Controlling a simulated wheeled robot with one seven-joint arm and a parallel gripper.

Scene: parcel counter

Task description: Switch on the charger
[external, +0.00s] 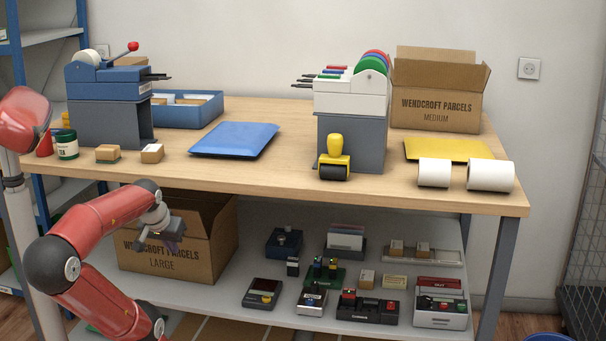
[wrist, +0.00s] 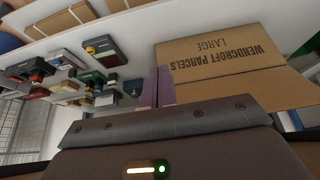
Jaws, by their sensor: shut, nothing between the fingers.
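Several small devices stand on the lower shelf. One is a black box (external: 367,307) with red parts on top and a front label too small to read surely; it may be the charger. Beside it on the right is a grey and black box (external: 441,305) with red and green parts. I cannot tell any switch's position. My gripper (external: 173,246) is in front of the large carton, left of these devices and apart from them. In the wrist view its purple fingers (wrist: 157,88) are together and empty, and the devices lie to the left, small and partly overlapping.
The large carton (external: 180,262) stands on the lower shelf (external: 225,306) behind my gripper; it also shows in the wrist view (wrist: 215,62). A black device with a yellow button (external: 262,293) is the nearest device. The wooden tabletop (external: 290,178) overhangs the shelf.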

